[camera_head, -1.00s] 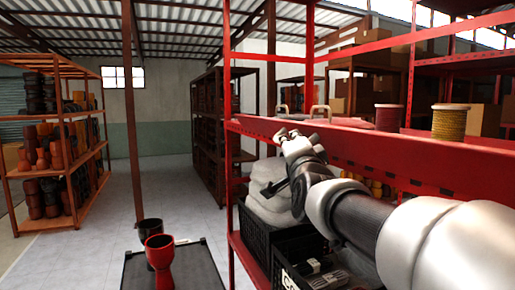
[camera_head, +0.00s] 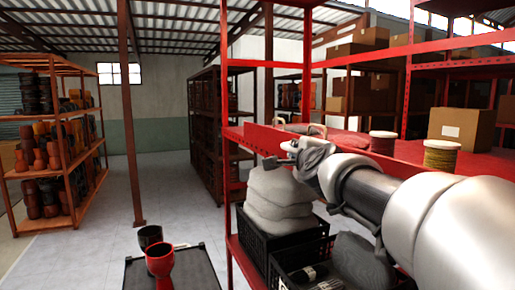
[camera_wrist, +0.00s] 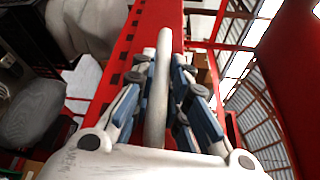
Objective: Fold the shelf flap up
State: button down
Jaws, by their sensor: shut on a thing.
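The red shelf flap seems to be the panel along the shelf's front edge (camera_head: 258,137); much of it is hidden behind my arm, so its angle is hard to tell. In the wrist view a broad red surface (camera_wrist: 297,70) fills the right side. My gripper (camera_head: 283,150) is at this front edge, and it also shows in the wrist view (camera_wrist: 160,92). Its blue-padded fingers are shut on a pale grey bar (camera_wrist: 163,50) running lengthwise between them. Where the bar joins the flap is hidden.
Two thread spools (camera_head: 383,143) and a cardboard box (camera_head: 462,127) stand on the red shelf top. Below are pale sacks (camera_head: 278,195) in a black crate (camera_head: 262,243). The aisle floor (camera_head: 180,200) is clear.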

jog(key=shift+r, duration=0.2)
jog(key=c, duration=1.8)
grip_release()
jog(key=shift+w+d+f, duration=0.1)
jog(key=shift+c, duration=0.2)
jog(key=s+r, duration=0.1)
jog(key=s, duration=1.1)
jog(key=shift+a, duration=0.45)
